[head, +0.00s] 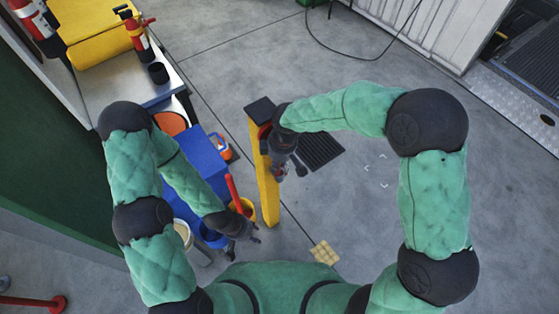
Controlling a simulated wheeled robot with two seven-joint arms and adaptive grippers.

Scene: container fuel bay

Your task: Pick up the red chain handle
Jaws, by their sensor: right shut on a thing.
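My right gripper (290,171) reaches down beside the yellow post (267,180) with the dark square top. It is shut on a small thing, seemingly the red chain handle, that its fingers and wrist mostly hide. A little red (262,131) shows at the post, next to my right wrist; I cannot tell whether it is part of the handle. My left gripper (257,231) is low, beside a yellow bucket, with its fingers apart and nothing visible between them.
A red stick (233,191) stands in the bucket area, by a blue box (200,163). A bench (113,78) with fire extinguishers (138,36) is at upper left. A dark floor grate (321,150) lies right of the post. Open floor spreads to the right.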

